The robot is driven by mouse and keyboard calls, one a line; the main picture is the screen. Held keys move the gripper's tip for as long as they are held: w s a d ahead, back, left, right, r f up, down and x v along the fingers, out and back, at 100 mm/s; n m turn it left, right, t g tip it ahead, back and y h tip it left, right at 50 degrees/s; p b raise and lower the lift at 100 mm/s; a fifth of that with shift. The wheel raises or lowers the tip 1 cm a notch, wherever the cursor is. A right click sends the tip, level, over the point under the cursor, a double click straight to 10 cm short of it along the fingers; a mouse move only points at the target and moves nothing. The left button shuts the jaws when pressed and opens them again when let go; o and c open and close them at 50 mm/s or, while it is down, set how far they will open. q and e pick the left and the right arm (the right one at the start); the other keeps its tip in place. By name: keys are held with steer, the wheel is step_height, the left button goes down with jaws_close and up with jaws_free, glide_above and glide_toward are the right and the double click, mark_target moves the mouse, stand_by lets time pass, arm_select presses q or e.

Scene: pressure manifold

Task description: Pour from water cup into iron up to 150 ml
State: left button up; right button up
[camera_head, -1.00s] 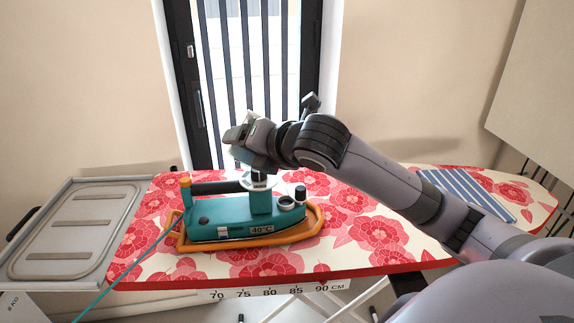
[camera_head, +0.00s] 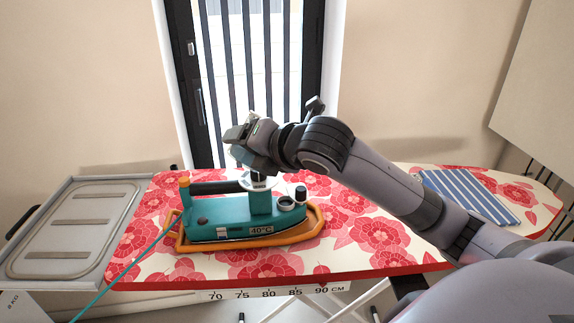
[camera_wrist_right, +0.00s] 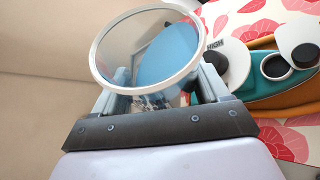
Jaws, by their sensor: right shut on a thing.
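The iron (camera_head: 235,222) is teal with a dark handle and a 40°C label, and sits on an orange-rimmed rest on the ironing board. Its round filler opening (camera_head: 286,203) is near the right end, beside a black knob (camera_head: 300,193). My right gripper (camera_head: 243,140) is above the iron's handle, left of the opening. In the right wrist view it is shut on the clear water cup (camera_wrist_right: 93,62), which has a white rim and blue water (camera_wrist_right: 167,60) inside. The cup looks tilted. No stream shows. The iron's opening (camera_wrist_right: 276,66) appears right of the cup.
The ironing board (camera_head: 345,255) has a red floral cover. A folded striped cloth (camera_head: 467,197) lies at its right. A grey metal tray (camera_head: 75,230) stands at the left. A teal cord (camera_head: 125,272) runs from the iron to the lower left. A barred window (camera_head: 250,70) is behind.

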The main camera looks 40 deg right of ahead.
arm_select(q)
steer(key=shift+w+d, duration=0.15)
steer(key=shift+d, duration=0.2)
steer(key=shift+w+d, duration=0.7)
steer(key=shift+d, duration=0.15)
arm_select(e)
steer(key=shift+r+m+y, duration=0.45)
steer(key=shift+m+y, duration=0.15)
steer(key=shift+m, duration=0.2)
stand_by(0.6)
